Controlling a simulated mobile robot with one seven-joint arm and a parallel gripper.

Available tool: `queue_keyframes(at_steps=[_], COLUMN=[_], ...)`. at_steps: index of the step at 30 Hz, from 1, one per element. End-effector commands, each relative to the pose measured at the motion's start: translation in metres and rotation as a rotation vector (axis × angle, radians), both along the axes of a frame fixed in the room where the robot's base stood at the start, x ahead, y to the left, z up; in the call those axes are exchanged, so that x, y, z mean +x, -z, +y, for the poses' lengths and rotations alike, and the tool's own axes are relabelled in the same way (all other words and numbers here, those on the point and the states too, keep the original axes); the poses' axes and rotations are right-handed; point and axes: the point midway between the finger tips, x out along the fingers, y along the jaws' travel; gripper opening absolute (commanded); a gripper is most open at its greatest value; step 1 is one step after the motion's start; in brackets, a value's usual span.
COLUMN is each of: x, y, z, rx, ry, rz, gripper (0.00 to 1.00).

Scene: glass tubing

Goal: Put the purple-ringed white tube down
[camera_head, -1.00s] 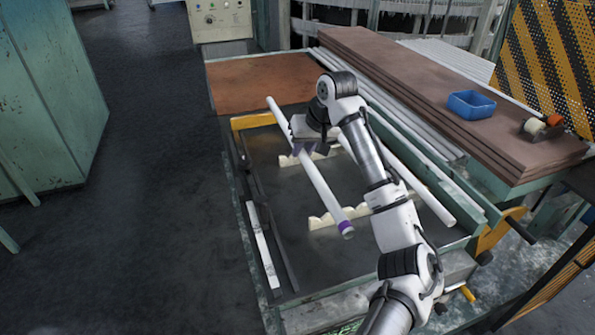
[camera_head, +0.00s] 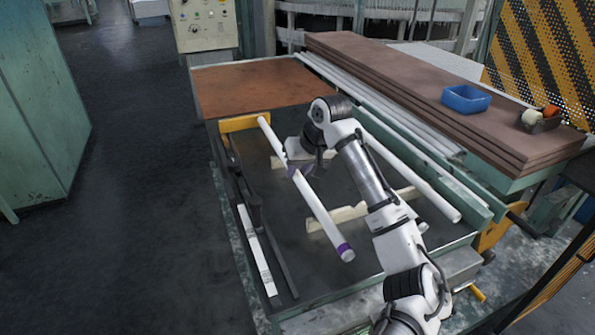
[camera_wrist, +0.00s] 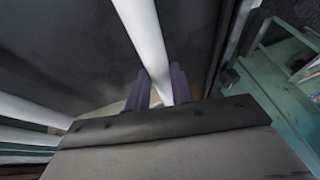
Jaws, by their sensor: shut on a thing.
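The purple-ringed white tube (camera_head: 322,215) slants over the dark machine bed, with its purple ring (camera_head: 344,248) at the near end. My gripper (camera_head: 300,171) is shut on it at about mid-length; the wrist view also shows the tube (camera_wrist: 147,40) between my dark fingers (camera_wrist: 158,88). The near cream notched support (camera_head: 345,214) lies beneath or behind the tube's near half. The far cream support (camera_head: 277,161) is mostly hidden by the tube and my gripper. I cannot tell whether the tube touches either support.
Another white tube (camera_head: 432,190) lies to the right, partly behind my arm. A yellow bar (camera_head: 245,123) crosses the bed's far end. Brown boards (camera_head: 400,85) with a blue bin (camera_head: 466,99) lie at right.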

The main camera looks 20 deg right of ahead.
Motion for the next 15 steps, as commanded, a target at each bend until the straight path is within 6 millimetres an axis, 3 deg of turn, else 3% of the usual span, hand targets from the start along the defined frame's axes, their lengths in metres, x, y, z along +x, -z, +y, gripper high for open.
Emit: queue_keyframes(at_steps=[12,13,15], x=[0.0,0.0,0.0], y=[0.012,0.012,0.012], z=[0.0,0.0,0.0], rx=[0.001,0.0,0.0], ry=[0.0,0.0,0.0], rz=[-0.001,0.0,0.0], gripper=[0.0,0.27,0.36])
